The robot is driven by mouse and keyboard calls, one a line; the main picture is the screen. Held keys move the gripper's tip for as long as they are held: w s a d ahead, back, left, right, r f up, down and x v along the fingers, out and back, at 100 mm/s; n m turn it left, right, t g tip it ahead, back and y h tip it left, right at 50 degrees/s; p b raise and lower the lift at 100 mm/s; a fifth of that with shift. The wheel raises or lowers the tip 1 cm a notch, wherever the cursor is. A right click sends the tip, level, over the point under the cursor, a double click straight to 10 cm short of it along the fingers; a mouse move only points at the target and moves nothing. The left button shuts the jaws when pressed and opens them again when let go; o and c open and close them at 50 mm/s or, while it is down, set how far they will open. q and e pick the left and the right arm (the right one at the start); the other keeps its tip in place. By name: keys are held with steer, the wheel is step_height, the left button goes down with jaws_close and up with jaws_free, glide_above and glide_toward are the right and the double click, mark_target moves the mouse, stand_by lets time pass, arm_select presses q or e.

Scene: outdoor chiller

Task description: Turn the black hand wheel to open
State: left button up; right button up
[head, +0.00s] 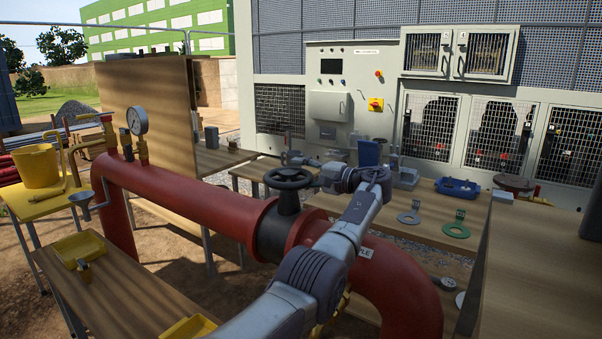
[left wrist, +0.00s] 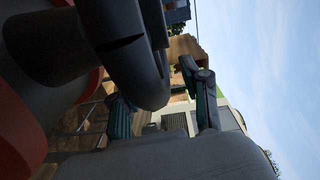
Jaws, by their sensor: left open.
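The black hand wheel (head: 289,179) sits on top of a black valve body (head: 279,232) in the red pipe. My left arm reaches over the pipe, and my left gripper (head: 316,172) is at the wheel's right side. In the left wrist view the wheel (left wrist: 125,45) fills the upper left, close to the camera. My left gripper (left wrist: 163,105) is open there, with its two dark green-grey fingers apart. The wheel's rim reaches toward the gap between them; I cannot tell whether they touch it. My right gripper is not in view.
The red pipe (head: 190,205) carries a pressure gauge (head: 138,121) at left. A yellow bucket (head: 37,167) stands far left. A control cabinet (head: 350,90) is at the back.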

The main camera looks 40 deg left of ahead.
arm_select(q)
steer(key=v, duration=1.2)
steer(key=shift+f, duration=0.1)
